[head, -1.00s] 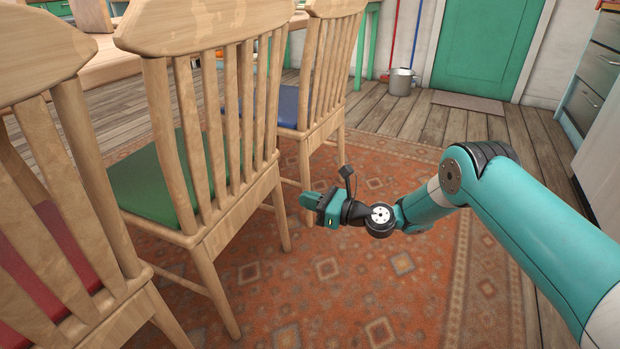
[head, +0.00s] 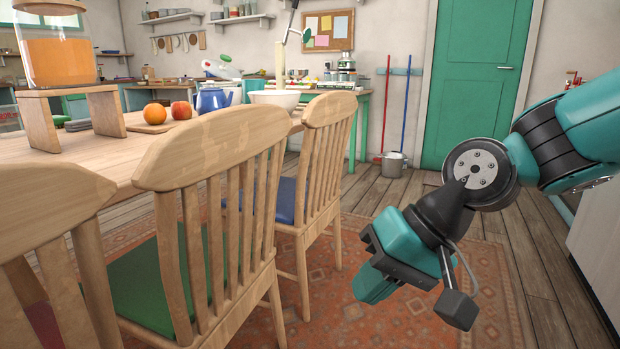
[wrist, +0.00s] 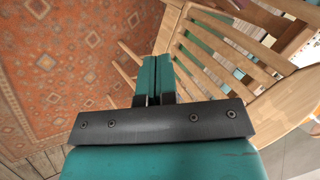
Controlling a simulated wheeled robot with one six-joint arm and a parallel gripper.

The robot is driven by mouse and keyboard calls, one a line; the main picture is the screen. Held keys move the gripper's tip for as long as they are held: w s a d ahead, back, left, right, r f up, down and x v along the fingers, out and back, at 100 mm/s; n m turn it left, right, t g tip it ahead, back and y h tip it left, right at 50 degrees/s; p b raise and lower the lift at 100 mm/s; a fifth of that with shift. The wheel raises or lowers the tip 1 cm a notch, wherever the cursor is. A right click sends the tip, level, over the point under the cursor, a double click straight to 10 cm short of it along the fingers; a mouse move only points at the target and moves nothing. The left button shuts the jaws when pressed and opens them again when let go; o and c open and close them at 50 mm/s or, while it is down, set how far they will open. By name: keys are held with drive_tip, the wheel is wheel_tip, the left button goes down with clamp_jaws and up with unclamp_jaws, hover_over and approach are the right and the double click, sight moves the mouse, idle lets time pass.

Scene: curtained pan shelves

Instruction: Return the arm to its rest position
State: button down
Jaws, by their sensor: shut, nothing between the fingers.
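My gripper (head: 374,286) hangs in the right half of the head view, in front of the orange patterned rug and to the right of the wooden chairs. Its teal fingers point down and to the left. In the wrist view the two teal fingers (wrist: 157,78) lie side by side, shut, with nothing between them. My arm comes in from the right edge of the head view and bends at the dark wrist joint. The gripper appears apart from the chairs.
A chair with a green seat (head: 150,285) and one with a blue seat (head: 284,200) stand along the wooden table (head: 115,165). The rug (head: 345,325) is open floor. A cabinet (head: 598,225) edges the right.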

drive_tip(key=s+d+r+n+h+p, duration=0.1)
drive_tip(key=s+d+n, duration=0.15)
drive_tip(key=s, duration=0.35)
drive_tip(key=s+d+r+n+h, duration=0.1)
drive_tip(key=s+d+n+h, duration=0.1)
drive_tip(key=s+d, duration=0.25)
wheel_tip(320, 180, up, 37)
drive_tip(key=s+p, duration=0.1)
drive_tip(key=p, duration=3.7)
drive_tip(key=shift+s+d+r+g, duration=0.15)
drive_tip(key=shift+d+r+g, duration=0.05)
drive_tip(key=shift+g, duration=0.1)
